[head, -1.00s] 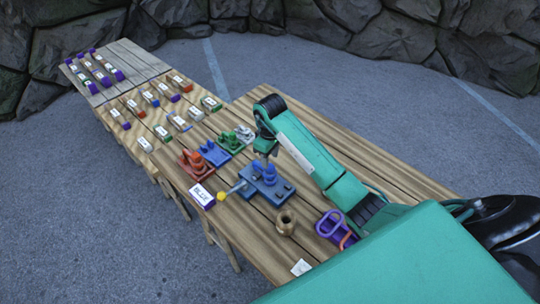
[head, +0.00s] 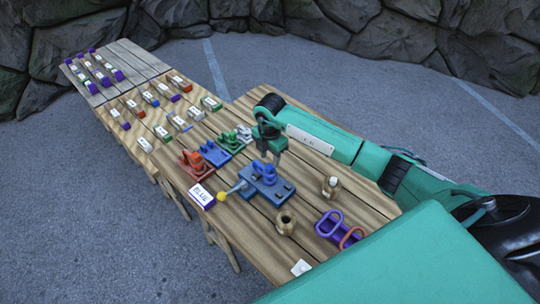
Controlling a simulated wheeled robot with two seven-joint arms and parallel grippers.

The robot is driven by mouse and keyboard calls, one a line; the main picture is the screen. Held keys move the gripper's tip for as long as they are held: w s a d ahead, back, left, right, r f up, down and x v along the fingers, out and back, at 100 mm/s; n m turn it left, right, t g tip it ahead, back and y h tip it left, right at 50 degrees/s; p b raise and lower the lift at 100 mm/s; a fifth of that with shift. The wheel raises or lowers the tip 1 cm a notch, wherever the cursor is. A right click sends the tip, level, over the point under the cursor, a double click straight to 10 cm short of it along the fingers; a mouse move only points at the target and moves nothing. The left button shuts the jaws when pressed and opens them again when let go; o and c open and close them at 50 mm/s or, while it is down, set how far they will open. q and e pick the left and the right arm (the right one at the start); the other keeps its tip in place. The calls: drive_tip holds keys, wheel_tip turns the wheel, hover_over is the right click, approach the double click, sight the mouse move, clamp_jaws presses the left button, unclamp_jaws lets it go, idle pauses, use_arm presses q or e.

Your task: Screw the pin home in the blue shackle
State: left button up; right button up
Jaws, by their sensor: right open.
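The blue shackle (head: 262,169) stands on a blue base block (head: 275,192) in the middle of the near table. A grey rod with a yellow knob (head: 222,197) sticks out from the left side of that block. I cannot make out the pin itself in the shackle. My right gripper (head: 277,161) points down just behind and to the right of the shackle's top, with its jaws open. At this size I cannot tell whether it touches the shackle. My left gripper is not in view.
A white label reading BLUE (head: 202,194) lies left of the block. Red (head: 196,165), blue, green and grey fittings stand behind it. Two brass pieces (head: 285,222) (head: 330,187) and a purple rack (head: 328,228) stand to the right. Labelled blocks fill the far tables.

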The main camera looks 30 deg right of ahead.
sight(270, 166)
drive_tip(key=shift+f, duration=0.1)
idle(0.4)
drive_tip(key=shift+f+b, duration=1.65)
drive_tip(key=shift+f, duration=0.55)
clamp_jaws()
drive_tip(key=shift+m, duration=1.7)
